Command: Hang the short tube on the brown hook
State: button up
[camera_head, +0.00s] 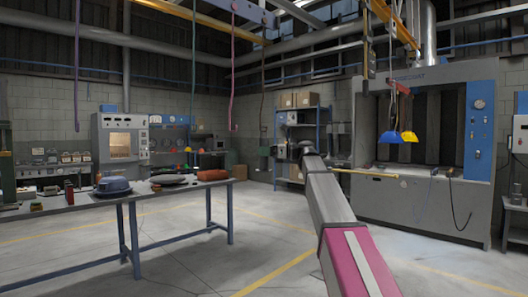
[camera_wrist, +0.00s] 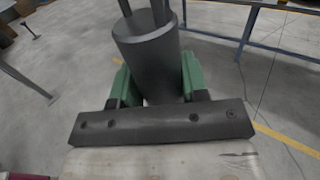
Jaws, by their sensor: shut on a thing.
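In the wrist view, my gripper (camera_wrist: 156,78) has its green fingers on either side of a dark grey short tube (camera_wrist: 147,45). The fingers are shut on it. Thin dark bars rise from its far end and run out of the top of the view. In the head view, my arm reaches forward to the middle and hides most of the gripper and the tube. The brown hook (camera_head: 262,124) hangs on a thin cord from above, a little left of my arm's far end and apart from it.
Pink (camera_head: 232,110), teal (camera_head: 194,100) and purple (camera_head: 77,100) hooks hang further left. A workbench (camera_head: 75,205) with a blue pot and other items stands at left. Blue and yellow hoods (camera_head: 398,137) hang at right before a large grey booth (camera_head: 425,195). Much floor is clear.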

jog(key=shift+f, duration=0.65)
jog(key=o, duration=1.2)
jog(key=s+d, duration=0.1)
jog(key=d, duration=0.9)
jog(key=s+f+n+h, duration=0.3)
jog(key=f+h, duration=0.1)
jog(key=f, duration=1.6)
jog(key=s+f+n+h, duration=0.3)
jog(key=s+f+h, duration=0.15)
jog(key=f, duration=1.55)
jog(key=s+d+f+n+h, duration=0.3)
jog(key=s+f, duration=0.3)
jog(key=f, duration=0.2)
jog(key=s+d+f+n+g+h, duration=0.1)
jog(key=s+d+f+n+h, duration=0.2)
jog(key=s+f+n, duration=0.3)
jog(key=s+d+f+n+g+h, duration=0.1)
jog(key=s+d+f+n+h, duration=0.2)
jog(key=s+f, duration=0.5)
jog(key=shift+s+d+f+n, duration=0.1)
jog(key=shift+f+n, duration=0.25)
jog(key=shift+f, duration=0.7)
jog(key=shift+s+d+f+n, duration=0.1)
jog(key=shift+f+n, duration=0.25)
jog(key=shift+f, duration=0.65)
